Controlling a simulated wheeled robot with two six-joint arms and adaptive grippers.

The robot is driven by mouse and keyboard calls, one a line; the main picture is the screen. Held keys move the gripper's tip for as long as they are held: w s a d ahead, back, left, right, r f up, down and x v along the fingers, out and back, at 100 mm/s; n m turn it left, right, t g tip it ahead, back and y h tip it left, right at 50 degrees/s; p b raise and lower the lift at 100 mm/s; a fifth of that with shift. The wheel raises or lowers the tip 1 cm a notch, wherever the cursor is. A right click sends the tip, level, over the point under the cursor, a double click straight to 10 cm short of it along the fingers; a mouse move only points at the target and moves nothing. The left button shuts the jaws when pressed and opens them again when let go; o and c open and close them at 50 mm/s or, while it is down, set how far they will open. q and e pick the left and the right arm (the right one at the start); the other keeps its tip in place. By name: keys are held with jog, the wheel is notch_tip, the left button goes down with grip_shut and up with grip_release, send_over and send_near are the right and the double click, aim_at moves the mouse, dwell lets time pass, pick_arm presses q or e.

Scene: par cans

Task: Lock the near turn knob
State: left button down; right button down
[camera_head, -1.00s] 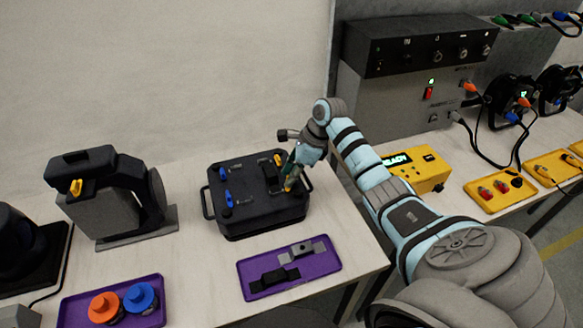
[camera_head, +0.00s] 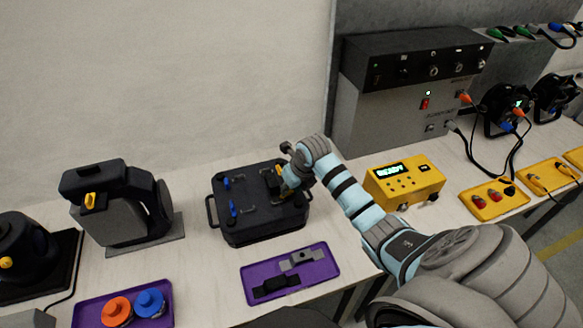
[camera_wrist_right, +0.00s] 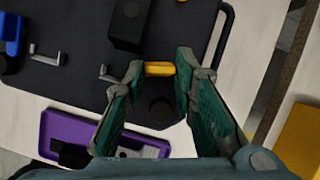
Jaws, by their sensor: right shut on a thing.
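The black case (camera_head: 262,225) with handles lies on the table in the head view. Yellow and blue turn knobs sit on its top. My right gripper (camera_head: 286,187) reaches down to the case's right side. In the wrist view its green-padded fingers (camera_wrist_right: 160,66) stand on either side of a yellow knob (camera_wrist_right: 160,69), shut on it. The knob lies crosswise between the fingertips. In the head view the gripper partly hides it. A blue knob (camera_head: 233,208) stands near the left front of the case, another blue knob (camera_head: 227,183) behind it. My left gripper is not in view.
A purple tray (camera_head: 318,276) with a grey and a black clip lies in front of the case. Another purple tray (camera_head: 164,321) holds orange and blue round parts. A yellow READY box (camera_head: 415,178) stands right of my arm. A dark lamp (camera_head: 105,215) stands to the left.

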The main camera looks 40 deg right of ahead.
jog(key=shift+m+h, duration=0.3)
jog(key=shift+m, duration=0.5)
jog(key=c, duration=1.3)
grip_release()
jog(key=v, duration=1.2)
jog(key=shift+w+a, duration=0.1)
